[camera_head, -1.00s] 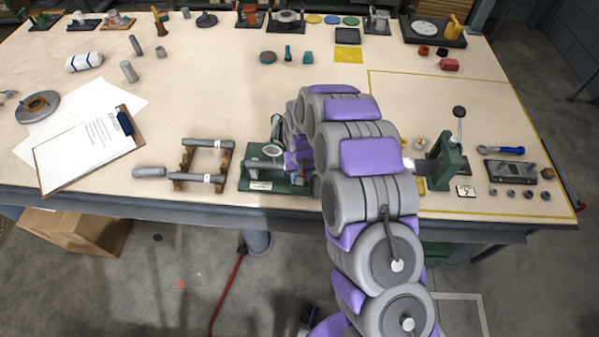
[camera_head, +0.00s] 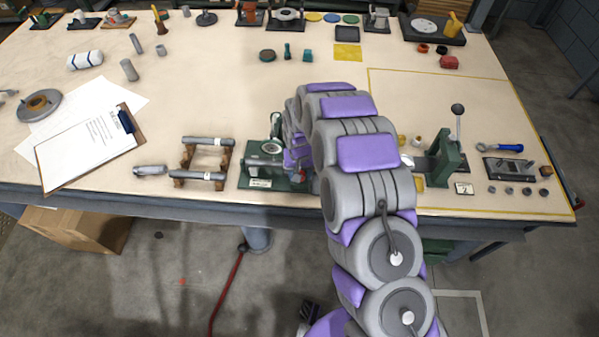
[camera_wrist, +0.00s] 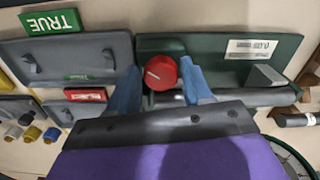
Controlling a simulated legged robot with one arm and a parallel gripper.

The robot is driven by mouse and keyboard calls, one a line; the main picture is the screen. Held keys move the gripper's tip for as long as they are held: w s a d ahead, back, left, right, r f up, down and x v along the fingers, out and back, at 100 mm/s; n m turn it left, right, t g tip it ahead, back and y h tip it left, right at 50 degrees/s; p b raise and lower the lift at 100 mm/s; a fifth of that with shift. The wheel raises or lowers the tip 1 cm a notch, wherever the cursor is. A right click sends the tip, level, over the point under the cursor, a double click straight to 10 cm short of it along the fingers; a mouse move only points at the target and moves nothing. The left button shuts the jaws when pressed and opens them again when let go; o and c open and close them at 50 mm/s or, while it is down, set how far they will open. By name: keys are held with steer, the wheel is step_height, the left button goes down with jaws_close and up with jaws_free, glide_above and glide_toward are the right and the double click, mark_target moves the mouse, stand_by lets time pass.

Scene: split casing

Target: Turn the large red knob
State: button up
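The red knob (camera_wrist: 161,73) is round with a pale line on its face. It sits at the edge of a dark green fixture (camera_wrist: 205,48) in the wrist view. My gripper (camera_wrist: 158,68) has two blue fingers, one on each side of the knob. The right fingertip looks very close to the knob or touching it; a small gap shows on the left. In the head view the green fixture (camera_head: 247,181) stands near the table's front edge, and my arm hides much of its right side.
A grey plate (camera_wrist: 60,58) and a green TRUE sign (camera_wrist: 53,22) lie left in the wrist view. In the head view, a rod stand (camera_head: 205,175) is left of the fixture and a green lever press (camera_head: 445,160) is right. A clipboard (camera_head: 85,150) lies far left.

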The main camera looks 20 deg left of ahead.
step_height(320, 180, up, 17)
steer(key=p, duration=0.1)
steer(key=shift+p, duration=0.35)
steer(key=shift+r, duration=0.1)
stand_by(0.4)
